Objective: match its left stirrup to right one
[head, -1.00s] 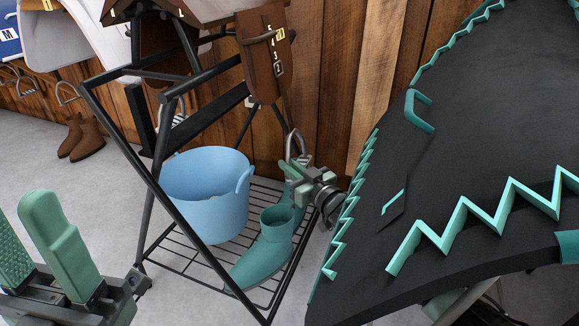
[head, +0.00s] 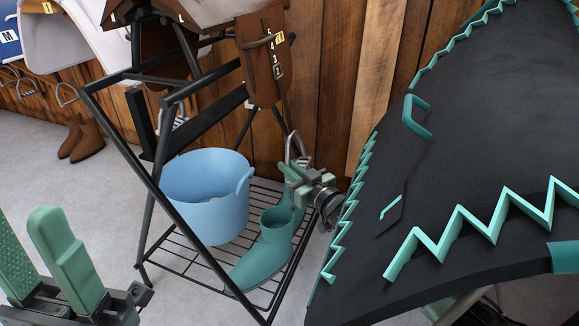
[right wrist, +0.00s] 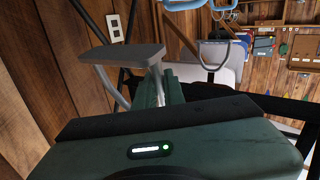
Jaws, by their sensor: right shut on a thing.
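A brown saddle (head: 205,10) sits on a black metal rack. Its near brown strap piece (head: 262,65) carries white numbers and a small yellow tag. A grey metal stirrup (head: 296,146) hangs below it. My right gripper (head: 296,172) is shut on this stirrup. In the right wrist view the stirrup's flat grey tread (right wrist: 122,54) stands beside my green fingers (right wrist: 173,88). Another grey stirrup (head: 181,112) shows partly behind the rack bars. My left gripper (head: 45,262) is open and empty at the lower left, away from the saddle.
A large black thing with teal zigzag trim (head: 470,130) fills the right. Brown boots (head: 82,140) stand at the wooden wall.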

